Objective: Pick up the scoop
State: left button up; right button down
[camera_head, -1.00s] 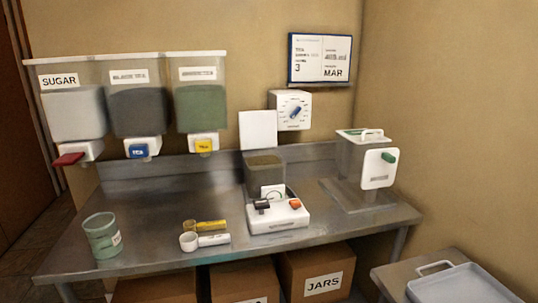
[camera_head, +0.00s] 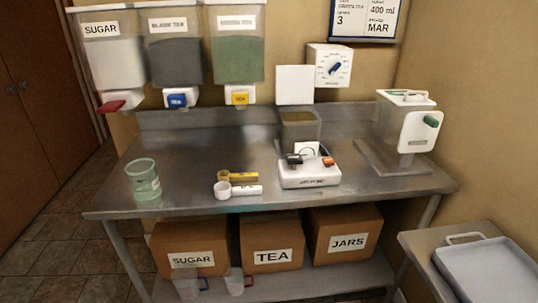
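Two small scoops lie side by side on the steel table, left of its middle. One scoop has a white handle (camera_head: 246,190) and a white cup at its left end. The other scoop has a yellow handle (camera_head: 243,177) and lies just behind it, its cup also to the left. I cannot tell whether the two touch. Neither of my grippers shows in the head view.
The steel table (camera_head: 200,160) is clear around the scoops. A green jar (camera_head: 143,182) stands at left, a white device (camera_head: 308,174) at right. A dispenser with a green tap (camera_head: 407,125) is farther right. Boxes (camera_head: 190,248) sit below; a side table holds a tray (camera_head: 487,272).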

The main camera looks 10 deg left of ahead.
aim_at(223, 175)
jog(key=u, duration=1.35)
jog(key=i+l+z, duration=0.1)
jog(key=i+l, duration=0.2)
jog(key=i+l+z, duration=0.1)
jog(key=i+l, duration=0.2)
jog(key=i, duration=0.2)
